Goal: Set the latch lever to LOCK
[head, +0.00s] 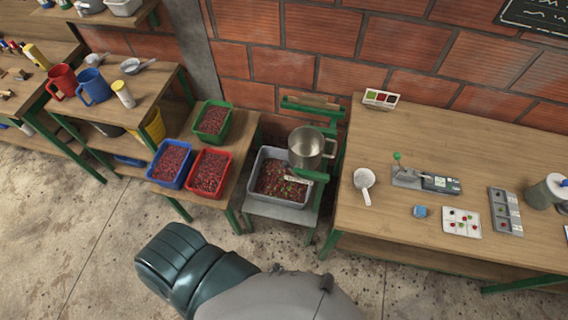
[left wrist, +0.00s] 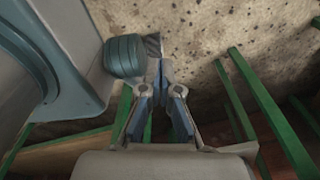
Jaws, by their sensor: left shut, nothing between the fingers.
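A small lever with a green ball knob (head: 397,156) stands up from a grey metal device (head: 408,177) on the right wooden table. I cannot tell whether this is the latch lever, and no LOCK marking is readable. A green frame (head: 328,150) stands left of that table, with a metal pot (head: 312,147) at its upper part. My left gripper (left wrist: 161,68) shows only in the left wrist view. It is shut and empty, above the concrete floor and near green metal bars (left wrist: 262,105), apart from the device. My right gripper is in neither view.
A grey bin of red cherries (head: 256,165) sits low beside the green frame. Red (head: 208,190), blue (head: 160,163) and green (head: 212,107) crates stand left of it. The right table (head: 390,230) also holds a white scoop (head: 364,179) and sample trays (head: 462,222). The floor in front (head: 90,235) is clear.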

